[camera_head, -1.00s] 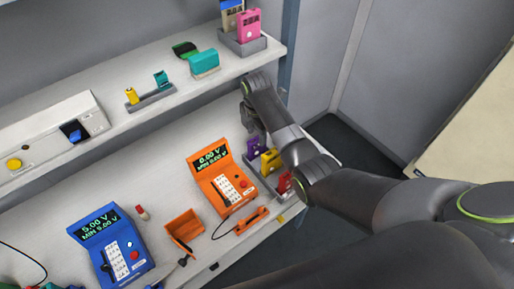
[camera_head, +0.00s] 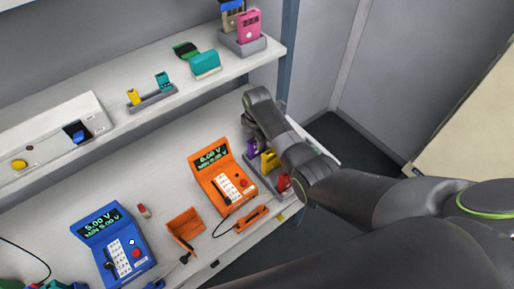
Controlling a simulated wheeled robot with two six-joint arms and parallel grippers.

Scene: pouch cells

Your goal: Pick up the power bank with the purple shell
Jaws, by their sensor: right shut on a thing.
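The power bank with the purple shell (camera_head: 252,148) is at the back end of a grey rack on the right of the lower bench, mostly hidden by my right arm. My right gripper (camera_head: 249,136) reaches down onto it from above and is shut on it. Whether it is clear of the rack cannot be told. In the same rack stand a yellow power bank (camera_head: 269,160) and a red one (camera_head: 284,183), partly covered by my arm. My left gripper is not in view.
An orange tester (camera_head: 221,178), a blue tester (camera_head: 112,245) and an orange open bin (camera_head: 184,226) stand on the bench. The upper shelf holds a pink power bank (camera_head: 249,27) in a grey holder, teal items and a white box.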

